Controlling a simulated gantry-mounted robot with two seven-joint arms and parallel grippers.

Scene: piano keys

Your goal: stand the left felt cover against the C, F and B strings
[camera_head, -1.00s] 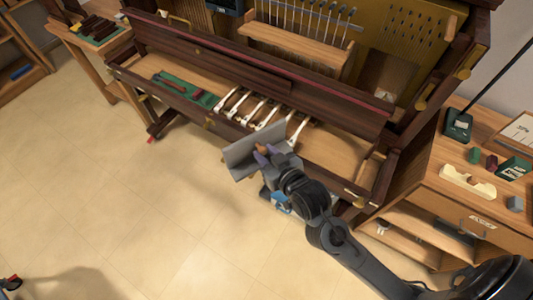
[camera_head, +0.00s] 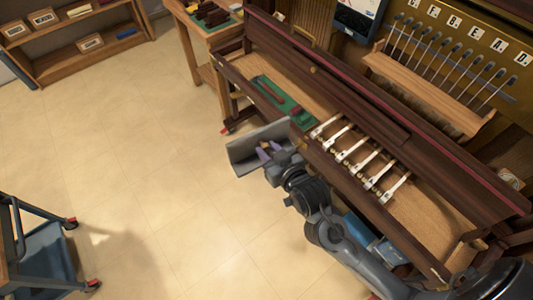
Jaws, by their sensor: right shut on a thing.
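My right gripper (camera_head: 268,152) is shut on a grey, angled sheet, which looks like a felt cover (camera_head: 243,152). It holds the cover tilted above the floor, in front of the piano's left part. The strings (camera_head: 440,60) show as a row of thin pale rods at the top right, behind a wooden rail (camera_head: 425,92). White letter labels (camera_head: 456,20) run above them; F, B, E, A and D can be made out, and one further left is cut off. My left gripper is not in view.
The piano's dark front rail (camera_head: 370,215) lies right of the gripper. White key pieces (camera_head: 355,157) and a green tray (camera_head: 283,98) with tools lie in the open key bed. A blue cart (camera_head: 45,260) stands at the lower left. The floor (camera_head: 150,140) between is clear.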

